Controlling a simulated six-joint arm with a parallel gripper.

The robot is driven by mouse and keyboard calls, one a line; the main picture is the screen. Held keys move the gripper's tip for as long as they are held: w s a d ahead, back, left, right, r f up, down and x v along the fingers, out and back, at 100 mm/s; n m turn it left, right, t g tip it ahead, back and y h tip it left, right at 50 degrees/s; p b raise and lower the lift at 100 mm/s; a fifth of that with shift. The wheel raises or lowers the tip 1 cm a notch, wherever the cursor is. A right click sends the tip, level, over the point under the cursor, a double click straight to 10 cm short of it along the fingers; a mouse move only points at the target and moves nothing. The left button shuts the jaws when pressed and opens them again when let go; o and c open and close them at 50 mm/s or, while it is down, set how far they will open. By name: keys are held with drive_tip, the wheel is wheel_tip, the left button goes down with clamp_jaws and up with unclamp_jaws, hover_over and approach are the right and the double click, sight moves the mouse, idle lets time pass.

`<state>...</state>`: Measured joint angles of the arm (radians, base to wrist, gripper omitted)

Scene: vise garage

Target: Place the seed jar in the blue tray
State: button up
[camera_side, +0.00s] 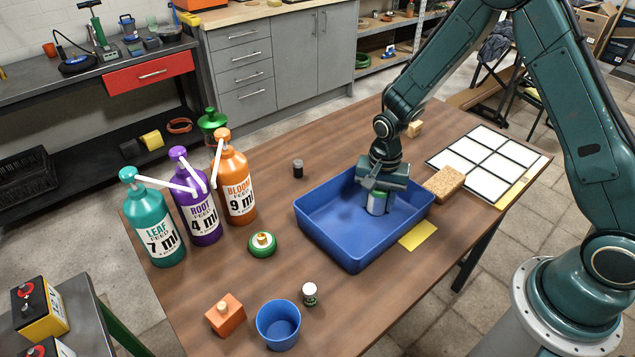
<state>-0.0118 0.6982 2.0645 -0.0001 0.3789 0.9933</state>
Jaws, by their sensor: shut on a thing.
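My gripper (380,186) points down inside the right part of the blue tray (327,243). It is shut on a small jar (376,203) with a pale band and a green lower part, which I take to be the seed jar. The jar is upright, within the tray's walls. I cannot tell whether its base touches the tray floor. Its top is hidden by my gripper. The rest of the tray looks empty.
Three pump bottles, teal (154,222), purple (195,208) and orange (234,187), stand at the left. A sponge (443,183) and yellow note (418,235) lie close to the tray. A blue cup (278,325), small white jar (310,293), orange block (224,315) and green tin (262,244) stand nearer.

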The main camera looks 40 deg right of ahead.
drive_tip(key=shift+f, duration=0.1)
drive_tip(key=o, duration=1)
wheel_tip(320, 180, up, 12)
drive_tip(key=shift+f, duration=0.1)
drive_tip(key=shift+r, duration=0.25)
drive_tip(key=shift+r, duration=0.1)
idle(0.6)
